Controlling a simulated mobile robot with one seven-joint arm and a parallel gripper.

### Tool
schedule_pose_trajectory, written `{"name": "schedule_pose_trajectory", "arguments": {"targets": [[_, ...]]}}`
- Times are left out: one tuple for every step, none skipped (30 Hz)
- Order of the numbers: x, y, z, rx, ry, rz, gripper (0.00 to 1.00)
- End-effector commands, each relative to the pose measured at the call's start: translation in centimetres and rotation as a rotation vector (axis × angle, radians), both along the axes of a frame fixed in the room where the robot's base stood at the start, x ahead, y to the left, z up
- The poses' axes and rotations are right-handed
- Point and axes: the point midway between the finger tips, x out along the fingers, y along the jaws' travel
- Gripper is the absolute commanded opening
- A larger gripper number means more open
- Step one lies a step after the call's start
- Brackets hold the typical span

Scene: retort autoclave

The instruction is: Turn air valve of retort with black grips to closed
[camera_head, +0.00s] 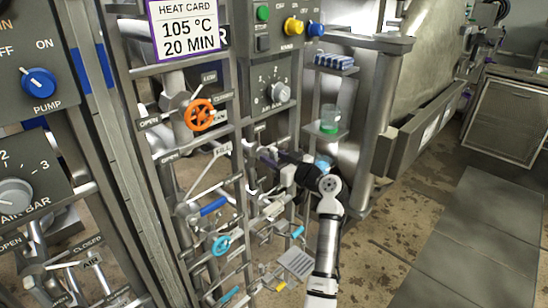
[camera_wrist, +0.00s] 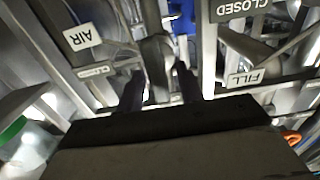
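My gripper (camera_wrist: 160,88) has its two dark fingers apart in the wrist view. A grey metal part (camera_wrist: 157,55), perhaps a valve handle, shows between and beyond the fingertips; I see no clear contact. An AIR label (camera_wrist: 82,36) is upside down left of the fingers. In the camera on my body, my gripper (camera_head: 266,157) reaches left into the right-hand pipe rack, and its tips are hard to make out. The air valve there is mostly hidden behind my gripper. Black grips are not clearly seen.

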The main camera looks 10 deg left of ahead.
Motion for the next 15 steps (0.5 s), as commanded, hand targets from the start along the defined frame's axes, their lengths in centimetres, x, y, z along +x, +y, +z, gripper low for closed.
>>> {"name": "schedule_pose_trajectory", "arguments": {"targets": [[-0.01,-0.01,0.01,0.000,0.000,0.000,0.35],[-0.01,-0.02,0.01,0.000,0.000,0.000,0.31],[-0.01,-0.02,0.01,0.000,0.000,0.000,0.26],[-0.01,-0.02,0.02,0.000,0.000,0.000,0.22],[-0.02,-0.02,0.01,0.000,0.000,0.000,0.18],[-0.01,-0.03,0.02,0.000,0.000,0.000,0.13],[-0.01,-0.03,0.02,0.000,0.000,0.000,0.09],[-0.01,-0.03,0.02,0.000,0.000,0.000,0.05],[-0.02,-0.03,0.02,0.000,0.000,0.000,0.00],[-0.02,-0.04,0.02,0.000,0.000,0.000,0.00],[-0.02,-0.03,0.02,0.000,0.000,0.000,0.00],[-0.02,-0.03,0.02,0.000,0.000,0.000,0.00],[-0.02,-0.04,0.02,0.001,0.001,0.000,0.00],[-0.02,-0.03,0.02,0.001,0.002,0.000,0.00],[-0.02,-0.04,0.01,0.002,0.003,0.000,0.00]]}}
